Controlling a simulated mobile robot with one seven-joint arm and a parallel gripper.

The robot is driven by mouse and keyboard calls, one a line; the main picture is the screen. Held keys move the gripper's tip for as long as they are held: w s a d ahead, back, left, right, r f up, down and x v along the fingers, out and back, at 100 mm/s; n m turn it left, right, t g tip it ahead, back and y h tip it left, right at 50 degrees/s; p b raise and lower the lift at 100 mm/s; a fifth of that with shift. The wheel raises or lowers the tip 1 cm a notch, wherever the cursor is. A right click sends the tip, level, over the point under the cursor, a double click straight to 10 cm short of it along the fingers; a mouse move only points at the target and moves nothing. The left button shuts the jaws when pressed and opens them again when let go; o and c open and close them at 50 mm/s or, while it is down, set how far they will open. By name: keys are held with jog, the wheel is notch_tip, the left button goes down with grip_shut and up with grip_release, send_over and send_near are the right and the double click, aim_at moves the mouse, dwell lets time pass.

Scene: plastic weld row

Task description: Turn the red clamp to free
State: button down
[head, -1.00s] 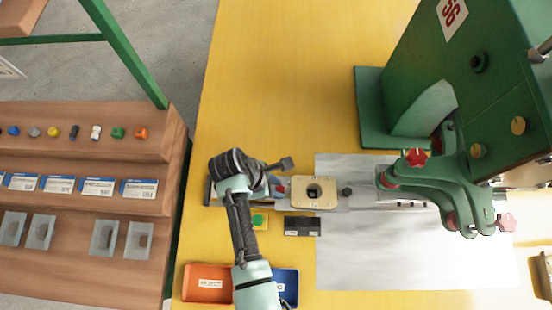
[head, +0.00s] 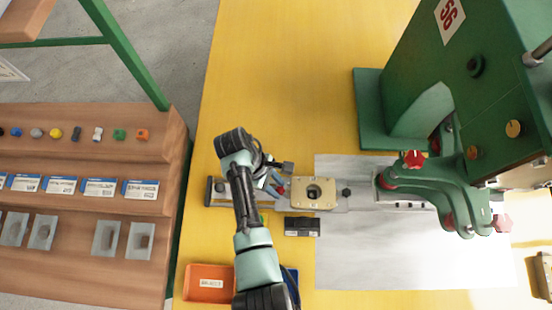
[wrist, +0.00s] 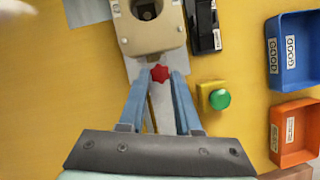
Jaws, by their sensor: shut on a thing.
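The red clamp (wrist: 160,73) is a small star-shaped knob just in front of the cream fixture block (wrist: 150,32). My gripper (wrist: 160,76) has its two blue fingers on either side of the knob, shut on it. In the head view my gripper (head: 277,188) is low over the grey rail, left of the cream block (head: 314,193). A little red of the clamp (head: 281,190) shows at the fingertips there. The clamp's underside is hidden, and how far it is turned cannot be told.
A black box (wrist: 203,24) and a green button on a yellow base (wrist: 220,99) stand beside the fixture. Blue (wrist: 296,52) and orange (wrist: 296,135) bins lie to the right. A large green machine (head: 470,90) stands on the table's right. The yellow table behind the fixture is clear.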

jog(key=m, duration=0.2)
jog(key=m+g, duration=0.1)
jog(key=m, duration=0.1)
jog(key=m+g+y, duration=0.1)
jog(key=m, duration=0.1)
jog(key=shift+w+d+m, duration=0.15)
jog(key=shift+w+m, duration=0.15)
jog(key=shift+w, duration=0.05)
jog(key=m, duration=0.2)
jog(key=m+y, duration=0.1)
jog(key=m, duration=0.1)
jog(key=m+g+y, duration=0.1)
jog(key=m, duration=0.1)
jog(key=shift+w+d+b, duration=0.1)
jog(key=shift+d+b, duration=0.15)
jog(key=shift+b, duration=0.1)
jog(key=c, duration=0.6)
grip_release()
